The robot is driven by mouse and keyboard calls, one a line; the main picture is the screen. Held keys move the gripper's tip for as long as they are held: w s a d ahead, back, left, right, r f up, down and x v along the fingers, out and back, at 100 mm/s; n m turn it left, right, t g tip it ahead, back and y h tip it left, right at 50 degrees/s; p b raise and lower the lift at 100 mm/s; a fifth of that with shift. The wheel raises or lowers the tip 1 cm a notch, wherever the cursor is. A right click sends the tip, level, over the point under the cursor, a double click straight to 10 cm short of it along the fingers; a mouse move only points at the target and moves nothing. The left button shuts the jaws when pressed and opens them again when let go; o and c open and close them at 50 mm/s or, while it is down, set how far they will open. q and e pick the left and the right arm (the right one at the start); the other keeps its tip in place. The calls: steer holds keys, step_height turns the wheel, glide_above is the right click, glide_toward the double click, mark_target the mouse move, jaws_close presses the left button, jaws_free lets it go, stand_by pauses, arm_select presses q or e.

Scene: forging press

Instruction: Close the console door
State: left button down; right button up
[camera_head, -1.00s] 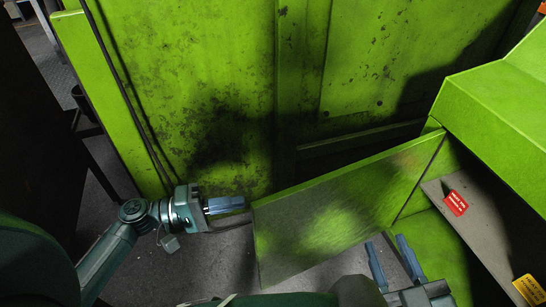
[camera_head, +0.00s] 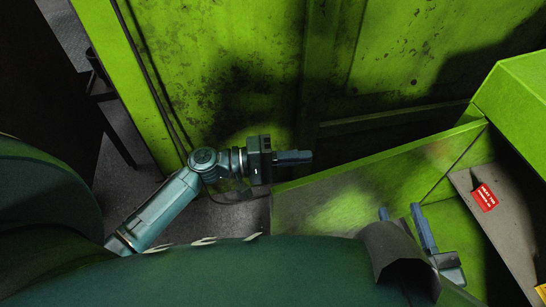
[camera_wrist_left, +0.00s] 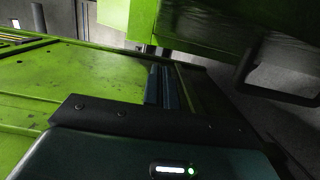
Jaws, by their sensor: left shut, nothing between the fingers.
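The console door (camera_head: 380,180) is a flat green panel standing ajar, swung out to the left from the green console (camera_head: 515,105). Its top edge slopes from the console corner down to its free end at the left. My left gripper (camera_head: 308,157) is shut and empty, just beyond the door's top edge near that free end. Whether it touches the door cannot be told. Its shut fingers also show in the left wrist view (camera_wrist_left: 161,86). My right gripper (camera_head: 404,219) is open and empty on the near side of the door, partly hidden by my own arm.
A tall, stained green machine wall (camera_head: 400,50) stands close behind the door and left gripper. A dark cable (camera_head: 145,80) runs down it at the left. A grey console panel with a red label (camera_head: 484,197) lies at the right. Grey floor (camera_head: 225,225) is open below.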

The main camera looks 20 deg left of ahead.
arm_select(q)
steer(key=shift+s+d, duration=0.55)
steer(key=shift+s, duration=0.2)
steer(key=shift+s+d, duration=0.5)
steer(key=shift+s, duration=0.25)
steer(key=shift+s+d, duration=0.1)
steer(key=shift+d, duration=0.05)
